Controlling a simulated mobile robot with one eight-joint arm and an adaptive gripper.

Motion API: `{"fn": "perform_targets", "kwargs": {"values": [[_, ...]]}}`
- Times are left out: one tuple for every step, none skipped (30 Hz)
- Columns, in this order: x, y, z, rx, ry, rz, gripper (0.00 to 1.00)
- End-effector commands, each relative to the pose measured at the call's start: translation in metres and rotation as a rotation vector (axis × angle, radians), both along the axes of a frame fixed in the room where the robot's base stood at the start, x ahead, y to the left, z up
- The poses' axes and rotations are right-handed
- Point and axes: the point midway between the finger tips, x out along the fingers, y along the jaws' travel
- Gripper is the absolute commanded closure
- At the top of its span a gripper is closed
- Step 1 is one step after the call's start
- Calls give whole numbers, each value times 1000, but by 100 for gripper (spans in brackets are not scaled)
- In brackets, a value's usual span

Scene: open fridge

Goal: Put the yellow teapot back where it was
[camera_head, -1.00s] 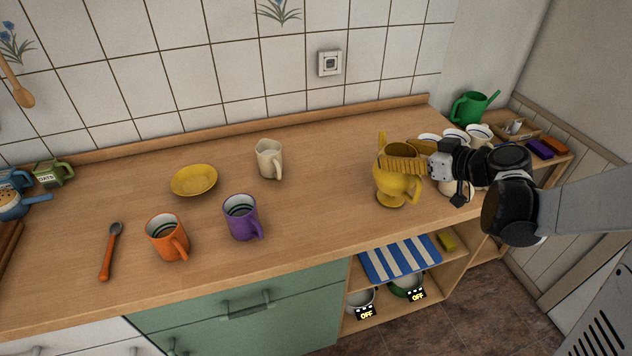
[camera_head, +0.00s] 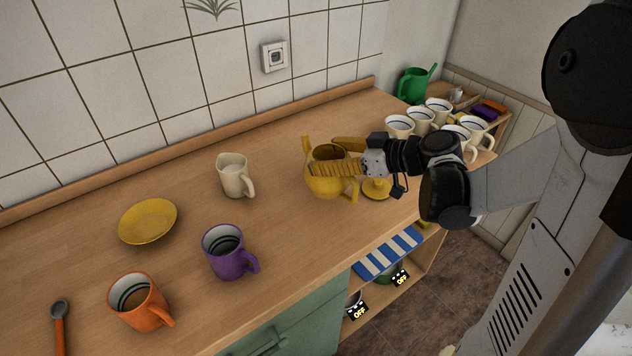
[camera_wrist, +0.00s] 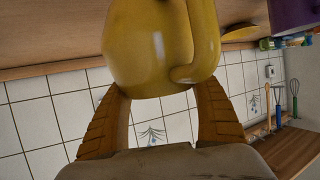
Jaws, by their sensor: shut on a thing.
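The yellow teapot (camera_head: 325,187) is upright, with its dark open top showing, over the right part of the wooden counter. My gripper (camera_head: 338,158) is shut on the teapot, with ribbed yellow fingers on both sides of its body. In the wrist view the teapot (camera_wrist: 160,45) fills the upper middle between the two fingers (camera_wrist: 160,100). I cannot tell whether its bottom touches the counter. A small round yellow piece (camera_head: 377,190) with a raised middle lies on the counter just right of the teapot, partly under my wrist.
A cream mug (camera_head: 233,178), purple mug (camera_head: 226,255), orange mug (camera_head: 138,300) and yellow plate (camera_head: 147,222) stand left of the teapot. Several white cups (camera_head: 421,120) and a green watering can (camera_head: 412,86) are at the right end. Bare counter lies between the teapot and cream mug.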

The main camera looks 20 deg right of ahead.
Motion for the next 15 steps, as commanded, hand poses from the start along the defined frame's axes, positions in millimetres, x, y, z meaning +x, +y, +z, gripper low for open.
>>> {"fn": "perform_targets", "kwargs": {"values": [[2, 9, -7, 0, -1, 3, 67], [3, 13, -10, 0, -1, 4, 67], [4, 17, -12, 0, -2, 2, 67], [5, 19, -13, 0, -1, 0, 67], [5, 21, -14, -1, -1, 0, 67], [5, 23, -14, 0, 0, 0, 67], [6, 24, -15, 1, -1, 0, 67], [6, 24, -16, 1, -1, 0, 67], [6, 24, -18, 0, -1, -1, 67], [6, 24, -21, 1, 0, -1, 67], [6, 24, -25, 1, 0, -1, 67], [6, 24, -31, 1, 0, -1, 67], [6, 24, -36, 0, -1, -1, 67], [6, 24, -41, 0, -1, -1, 67], [6, 24, -48, 0, -1, -1, 67]]}}
